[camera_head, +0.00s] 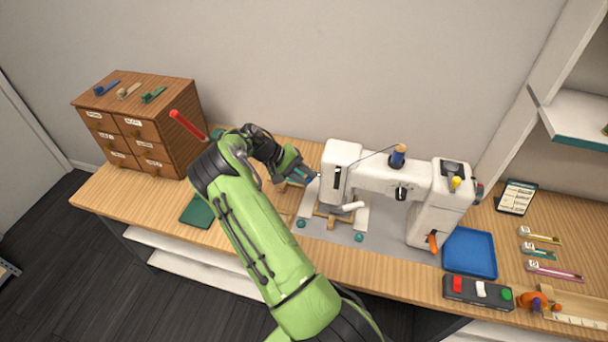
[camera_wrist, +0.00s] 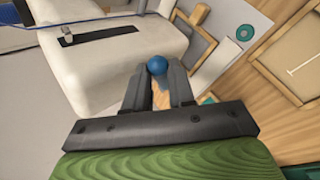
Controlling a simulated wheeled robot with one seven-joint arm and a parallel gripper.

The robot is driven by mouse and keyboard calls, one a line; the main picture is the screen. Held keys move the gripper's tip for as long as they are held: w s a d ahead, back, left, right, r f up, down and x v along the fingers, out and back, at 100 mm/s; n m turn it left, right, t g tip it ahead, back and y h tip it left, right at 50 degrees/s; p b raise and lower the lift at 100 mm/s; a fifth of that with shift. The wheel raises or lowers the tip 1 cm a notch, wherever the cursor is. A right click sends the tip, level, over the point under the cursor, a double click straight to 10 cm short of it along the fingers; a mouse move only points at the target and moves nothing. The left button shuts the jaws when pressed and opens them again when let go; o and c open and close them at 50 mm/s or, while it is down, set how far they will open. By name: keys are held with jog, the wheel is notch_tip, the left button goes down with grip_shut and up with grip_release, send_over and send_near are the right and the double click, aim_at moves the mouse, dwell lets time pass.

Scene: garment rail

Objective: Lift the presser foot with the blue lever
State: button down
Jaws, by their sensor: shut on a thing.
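The white sewing machine (camera_head: 378,178) stands on the wooden table, and its head also fills the left of the wrist view (camera_wrist: 105,70). The blue ball knob of the lever (camera_wrist: 157,65) shows between my fingertips in the wrist view. My gripper (camera_head: 314,179) reaches the left side of the machine's head in the head view. In the wrist view my gripper (camera_wrist: 157,80) is shut on the blue knob. The lever's shaft and the presser foot are hidden, so I cannot tell the foot's height.
A wooden drawer cabinet (camera_head: 143,125) stands at the back left. A blue tray (camera_head: 470,252) and a control box with coloured buttons (camera_head: 478,292) lie right of the machine. A thread spool (camera_head: 398,156) sits on top of the machine. A wooden frame (camera_wrist: 291,55) lies on the table.

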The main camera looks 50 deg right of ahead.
jog(key=c, duration=1)
grip_release()
